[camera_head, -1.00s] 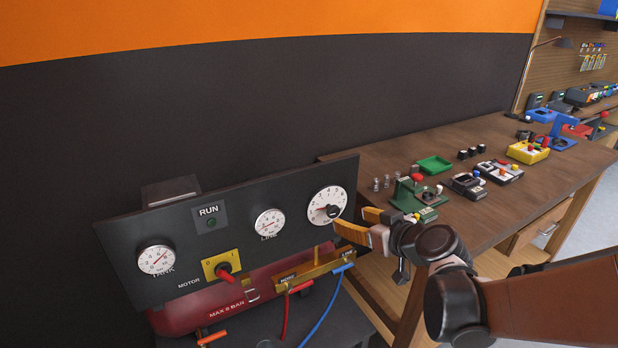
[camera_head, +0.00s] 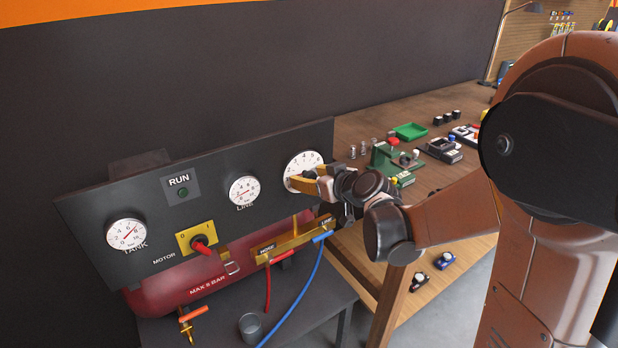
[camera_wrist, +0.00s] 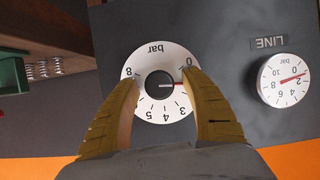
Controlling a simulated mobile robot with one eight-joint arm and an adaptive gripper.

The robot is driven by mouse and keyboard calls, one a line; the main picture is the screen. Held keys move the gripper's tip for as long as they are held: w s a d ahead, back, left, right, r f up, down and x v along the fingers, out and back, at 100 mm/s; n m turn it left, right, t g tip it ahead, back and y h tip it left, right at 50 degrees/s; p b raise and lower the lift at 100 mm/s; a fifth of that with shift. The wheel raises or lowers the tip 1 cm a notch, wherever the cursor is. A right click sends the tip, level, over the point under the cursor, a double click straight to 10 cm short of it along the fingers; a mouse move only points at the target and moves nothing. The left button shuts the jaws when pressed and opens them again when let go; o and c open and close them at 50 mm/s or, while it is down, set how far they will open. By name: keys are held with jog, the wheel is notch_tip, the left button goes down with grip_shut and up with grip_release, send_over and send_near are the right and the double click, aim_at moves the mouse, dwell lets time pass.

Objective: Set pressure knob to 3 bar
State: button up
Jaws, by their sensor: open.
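The pressure knob (camera_wrist: 159,86) is a small black disc at the centre of a round white bar dial (camera_wrist: 153,54). A pale line on the knob and a short red mark beside it both point right in the wrist view, on the low side of the scale near 0. My gripper (camera_wrist: 160,78) is open, with one yellow finger on each side of the knob over the dial face. Gaps show between the fingers and the knob. In the head view the dial (camera_head: 304,158) is at the panel's right end, and my gripper (camera_head: 297,177) covers its knob.
The dark panel also carries a LINE gauge (camera_head: 244,190), a TANK gauge (camera_head: 126,234), a RUN lamp (camera_head: 183,192) and a red motor switch (camera_head: 200,245). Red and blue hoses (camera_head: 318,262) hang below. A wooden workbench (camera_head: 365,128) with tools stands at the right.

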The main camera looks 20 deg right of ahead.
jog(key=c, duration=1.2)
jog(key=shift+m, duration=0.3)
grip_shut()
jog(key=m+y, duration=0.2)
jog(key=m, duration=0.1)
jog(key=shift+d+y+b, duration=0.1)
jog(key=shift+y+b, duration=0.2)
jog(key=shift+b, duration=0.1)
jog(key=m+y+b, duration=0.1)
jog(key=m+y, duration=0.1)
jog(key=m, duration=0.1)
jog(key=shift+g, duration=0.3)
jog(key=shift+m, duration=0.4)
jog(key=o, duration=1.2)
grip_release()
jog(key=shift+s, duration=0.1)
